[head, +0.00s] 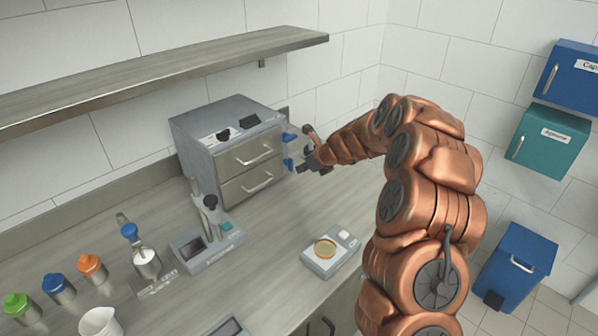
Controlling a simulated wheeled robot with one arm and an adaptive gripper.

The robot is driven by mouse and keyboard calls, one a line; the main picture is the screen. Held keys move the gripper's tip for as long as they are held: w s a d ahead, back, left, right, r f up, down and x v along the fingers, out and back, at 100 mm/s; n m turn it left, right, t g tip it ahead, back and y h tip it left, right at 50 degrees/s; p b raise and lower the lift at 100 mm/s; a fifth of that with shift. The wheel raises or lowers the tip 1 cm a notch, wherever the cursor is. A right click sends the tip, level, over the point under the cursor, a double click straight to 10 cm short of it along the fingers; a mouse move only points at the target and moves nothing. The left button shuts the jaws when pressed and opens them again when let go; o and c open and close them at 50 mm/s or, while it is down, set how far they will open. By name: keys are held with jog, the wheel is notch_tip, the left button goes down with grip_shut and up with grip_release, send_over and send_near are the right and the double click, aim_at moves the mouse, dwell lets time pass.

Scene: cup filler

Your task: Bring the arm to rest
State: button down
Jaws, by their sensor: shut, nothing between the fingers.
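My copper-coloured arm (430,180) rises at the right of the head view and bends over to the left at its top. My gripper (308,163) is at its far end, small and dark, beside the right side of the grey two-drawer cabinet (228,150). It is shut, with nothing held. It is above the back of the counter (290,220). I cannot tell whether it touches the cabinet or the small blue parts (288,163) there.
A shelf (160,75) hangs above the counter. A blue bin (517,265) is at right.

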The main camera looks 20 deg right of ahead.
jog(key=s+a+r+n+g+y, duration=0.1)
jog(key=s+a+r+n+g, duration=0.3)
jog(key=s+a+n, duration=0.6)
jog(key=s+a+r+n+g, duration=0.1)
jog(key=s+a+r+n, duration=0.5)
jog(key=s, duration=0.7)
jog(key=s+d+n+g+h, duration=0.2)
jog(key=s+n, duration=0.5)
jog(key=s, duration=0.8)
jog(key=s+d+f+n+g+h, duration=0.1)
jog(key=s+d+n, duration=0.4)
jog(key=s, duration=1.1)
jog(key=n+g+h, duration=0.1)
jog(key=n+h, duration=0.1)
jog(key=shift+d+f+n+g, duration=0.15)
jog(key=shift+d+n+g, duration=0.05)
jog(key=shift+n+g, duration=0.2)
jog(key=c, duration=1.9)
grip_release()
